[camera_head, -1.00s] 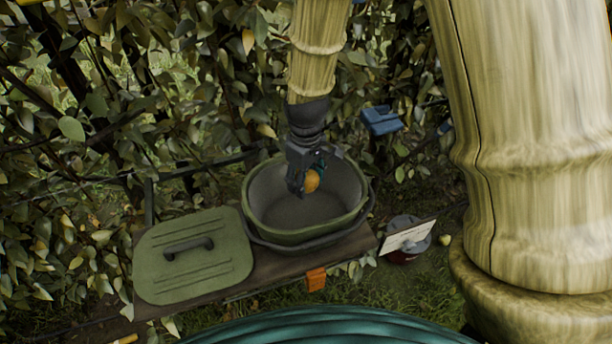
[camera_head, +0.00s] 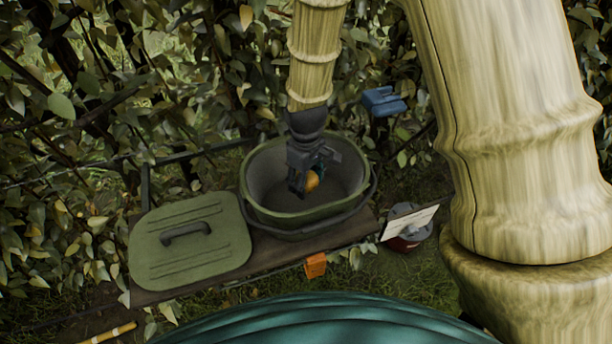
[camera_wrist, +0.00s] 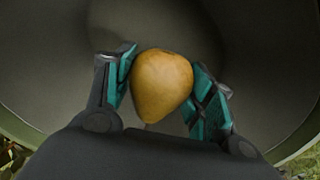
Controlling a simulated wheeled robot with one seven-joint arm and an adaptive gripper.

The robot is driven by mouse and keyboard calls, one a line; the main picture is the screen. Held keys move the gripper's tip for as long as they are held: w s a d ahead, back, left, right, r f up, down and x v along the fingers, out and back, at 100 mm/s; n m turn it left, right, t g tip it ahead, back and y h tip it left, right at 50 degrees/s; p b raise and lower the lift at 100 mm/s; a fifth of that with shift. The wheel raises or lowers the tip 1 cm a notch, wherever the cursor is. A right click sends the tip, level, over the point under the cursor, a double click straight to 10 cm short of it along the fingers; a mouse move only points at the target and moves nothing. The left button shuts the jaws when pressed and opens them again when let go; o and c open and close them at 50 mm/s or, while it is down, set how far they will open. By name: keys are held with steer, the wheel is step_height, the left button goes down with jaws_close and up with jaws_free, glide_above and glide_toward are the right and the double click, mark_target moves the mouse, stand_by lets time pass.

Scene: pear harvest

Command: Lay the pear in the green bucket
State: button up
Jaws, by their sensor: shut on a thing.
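The pear (camera_head: 312,181) is yellow-orange and sits between the two fingers of my gripper (camera_head: 308,178). In the wrist view the pear (camera_wrist: 161,84) is held between the teal finger pads of my gripper (camera_wrist: 160,90), which touch it on both sides. The green bucket (camera_head: 270,222) is open and stands on a plank shelf. My gripper points down inside its opening. The bucket's grey inside (camera_wrist: 250,50) fills most of the wrist view. I cannot tell whether the pear touches the bucket's floor.
A green lid (camera_head: 190,258) with a dark handle lies left of the bucket on the shelf (camera_head: 280,262). An orange block (camera_head: 316,265) is at the shelf's front edge. A red-and-grey container with a white card (camera_head: 408,224) stands at the right. A leafy hedge lies behind, with a blue object (camera_head: 383,101).

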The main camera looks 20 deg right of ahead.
mark_target(306, 205)
steer(key=shift+f+b, duration=1.35)
steer(key=shift+f, duration=2.15)
steer(key=shift+f, duration=0.45)
steer(key=o, duration=1.2)
steer(key=shift+r, duration=6)
